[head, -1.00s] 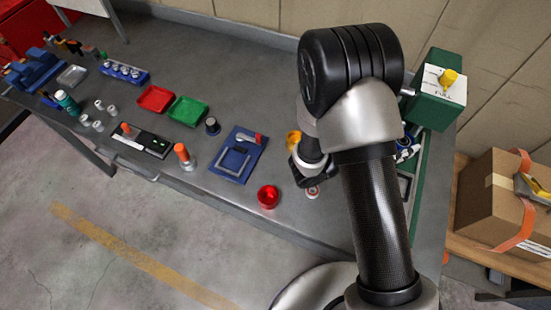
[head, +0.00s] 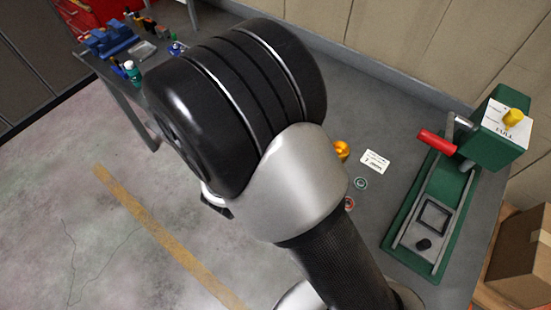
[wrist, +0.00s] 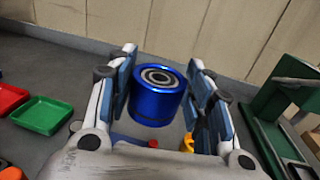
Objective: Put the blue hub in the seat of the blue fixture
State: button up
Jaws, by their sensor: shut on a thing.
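The blue hub (wrist: 155,103) is a shiny blue cylinder with a metal bearing ring in its upper face. In the wrist view it sits between the two fingers of my gripper (wrist: 162,60), which is shut on it. The hub looks roughly upright, its ringed face up. A strip of blue (wrist: 128,138) shows low behind my gripper; I cannot tell whether it belongs to the blue fixture. In the head view my arm hides the middle of the bench, and I cannot make out the hub, its seat or my fingertips there.
A green press-like stand (head: 420,220) with a red handle (head: 437,142) stands at the bench's right end. A yellow-orange part (head: 341,150) and a white card (head: 375,161) lie left of it. In the wrist view, a green tray (wrist: 43,115) lies left. A blue vice (head: 108,40) stands far left.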

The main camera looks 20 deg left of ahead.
jog(key=shift+n+y, duration=0.5)
jog(key=shift+y, duration=0.3)
jog(key=a+f+b, duration=0.1)
jog(key=f+b, duration=0.1)
jog(key=f, duration=0.4)
jog(key=s+a+f+b, duration=0.1)
jog(key=f+b, duration=0.1)
jog(key=f, duration=0.4)
jog(key=a+f+b, duration=0.1)
jog(key=f+b, duration=0.1)
jog(key=f, duration=0.4)
jog(key=shift+s+f+b, duration=0.2)
jog(key=shift+f+b, duration=0.15)
jog(key=shift+f, duration=0.05)
jog(key=shift+f, duration=0.2)
jog(key=o, duration=1.3)
